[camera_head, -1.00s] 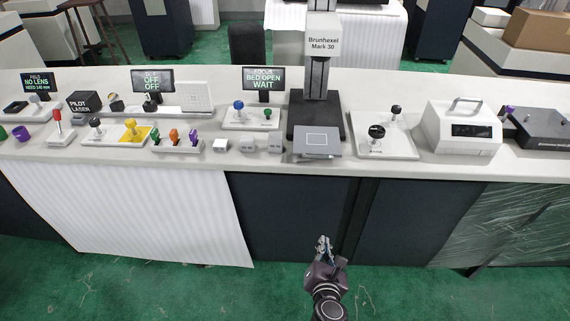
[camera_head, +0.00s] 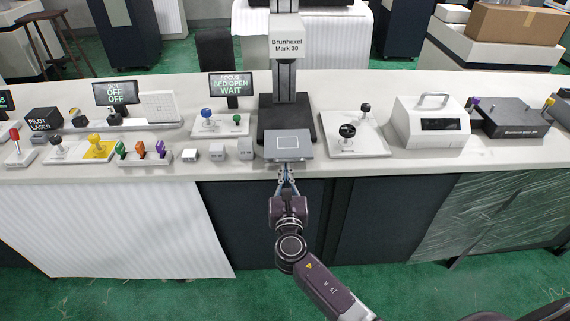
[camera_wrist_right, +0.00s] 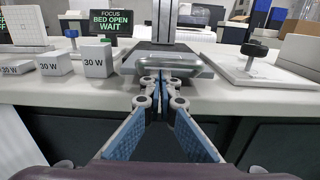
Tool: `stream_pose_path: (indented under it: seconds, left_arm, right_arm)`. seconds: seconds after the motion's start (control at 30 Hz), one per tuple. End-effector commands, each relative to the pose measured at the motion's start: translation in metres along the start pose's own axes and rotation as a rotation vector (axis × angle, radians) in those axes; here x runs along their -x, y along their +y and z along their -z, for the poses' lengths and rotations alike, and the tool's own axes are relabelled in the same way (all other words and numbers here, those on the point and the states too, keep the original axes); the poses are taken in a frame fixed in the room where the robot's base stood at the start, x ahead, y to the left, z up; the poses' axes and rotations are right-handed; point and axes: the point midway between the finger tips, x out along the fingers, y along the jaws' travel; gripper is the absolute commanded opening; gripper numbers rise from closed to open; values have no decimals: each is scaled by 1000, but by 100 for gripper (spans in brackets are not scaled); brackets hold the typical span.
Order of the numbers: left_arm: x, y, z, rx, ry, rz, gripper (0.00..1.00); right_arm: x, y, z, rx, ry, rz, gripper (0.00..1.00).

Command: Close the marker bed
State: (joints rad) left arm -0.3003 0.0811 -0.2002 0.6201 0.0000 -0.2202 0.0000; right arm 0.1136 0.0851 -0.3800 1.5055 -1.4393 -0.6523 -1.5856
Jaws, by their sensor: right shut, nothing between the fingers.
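The marker bed (camera_head: 287,145) is a flat grey plate with a pale rectangle outline. It sticks out toward me at the foot of the Brunhexel Mark 30 marker (camera_head: 286,48). A screen (camera_head: 231,87) beside the marker reads "BED OPEN WAIT". My right gripper (camera_head: 287,176) is shut and empty at the bed's front edge, just below it in the head view. In the right wrist view, the fingertips (camera_wrist_right: 164,82) point at the bed's rounded front (camera_wrist_right: 168,64). I cannot tell whether they touch it. My left gripper is not in view.
Several grey blocks (camera_head: 217,151) stand left of the bed on the light worktop. A white plate with black knobs (camera_head: 346,142) and a white box with a handle (camera_head: 430,124) stand to its right. Dark cabinet fronts (camera_head: 375,215) are below the worktop edge.

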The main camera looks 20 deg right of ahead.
Motion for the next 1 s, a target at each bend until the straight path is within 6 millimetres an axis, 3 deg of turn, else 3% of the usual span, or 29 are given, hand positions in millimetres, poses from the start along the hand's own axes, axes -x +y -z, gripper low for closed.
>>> stream_pose_path:
  seconds: [0.2,0.67,1.0]
  left_arm:
    - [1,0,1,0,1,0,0]
    - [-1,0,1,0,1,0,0]
    - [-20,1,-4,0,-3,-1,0]
  right_arm:
    - [-22,0,0,-1,0,0,0]
    - [-28,0,1,-1,0,-1,0]
    - [-86,0,2,1,-2,0,0]
